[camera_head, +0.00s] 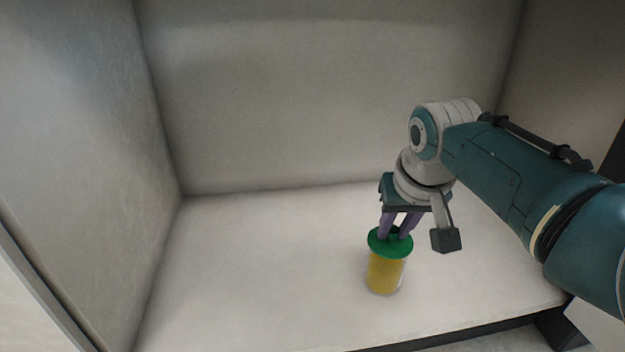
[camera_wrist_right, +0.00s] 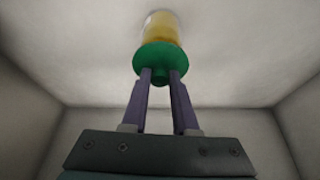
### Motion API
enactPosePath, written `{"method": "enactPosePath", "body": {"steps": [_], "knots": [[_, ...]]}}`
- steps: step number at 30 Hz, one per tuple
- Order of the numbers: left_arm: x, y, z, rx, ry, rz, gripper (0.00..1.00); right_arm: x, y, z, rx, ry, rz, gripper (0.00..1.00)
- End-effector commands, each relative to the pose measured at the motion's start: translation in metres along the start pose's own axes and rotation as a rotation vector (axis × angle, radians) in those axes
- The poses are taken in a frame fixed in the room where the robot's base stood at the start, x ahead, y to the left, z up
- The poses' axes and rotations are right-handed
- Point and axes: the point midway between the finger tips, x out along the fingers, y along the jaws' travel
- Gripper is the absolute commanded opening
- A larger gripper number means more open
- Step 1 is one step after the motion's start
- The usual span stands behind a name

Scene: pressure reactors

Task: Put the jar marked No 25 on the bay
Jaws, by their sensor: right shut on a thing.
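A jar (camera_head: 385,274) with yellow contents and a green lid is in the head view, right of centre, upright inside the bay. My right gripper (camera_head: 397,231) comes down from above, with its purple fingers shut on the knob of the green lid. In the right wrist view the jar (camera_wrist_right: 160,27) shows beyond the fingertips of my right gripper (camera_wrist_right: 160,76). No number is readable on the jar. The bay floor (camera_head: 270,270) is pale and bare around it. I cannot tell whether the jar's base touches the floor. My left gripper is not in view.
The bay has a left wall (camera_head: 85,130), a back wall (camera_head: 320,100) and a right wall (camera_head: 575,80). Its front edge (camera_head: 450,336) is close in front of the jar. The floor left of the jar is free.

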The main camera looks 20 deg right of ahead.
Motion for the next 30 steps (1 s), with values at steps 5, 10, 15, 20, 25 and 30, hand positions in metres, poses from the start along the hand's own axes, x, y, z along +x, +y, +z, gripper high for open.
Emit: {"method": "enactPosePath", "body": {"steps": [5,10,15,20,25,30], "knots": [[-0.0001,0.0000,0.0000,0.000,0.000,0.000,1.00,-0.0001,0.0001,-0.0002,0.000,0.000,0.000,0.00],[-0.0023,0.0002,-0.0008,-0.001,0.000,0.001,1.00,-0.0008,0.0001,-0.0004,0.000,0.000,0.000,0.00],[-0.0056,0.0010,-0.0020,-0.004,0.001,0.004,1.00,-0.0011,0.0000,-0.0007,0.000,0.001,0.000,0.00],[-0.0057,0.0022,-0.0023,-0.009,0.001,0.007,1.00,-0.0002,0.0000,-0.0002,0.000,0.000,0.000,0.00],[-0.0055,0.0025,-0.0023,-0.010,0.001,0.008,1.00,-0.0001,0.0001,-0.0003,0.000,0.001,0.000,0.00],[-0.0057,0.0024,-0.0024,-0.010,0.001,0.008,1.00,-0.0002,0.0001,-0.0003,0.000,0.000,0.000,0.00]]}}
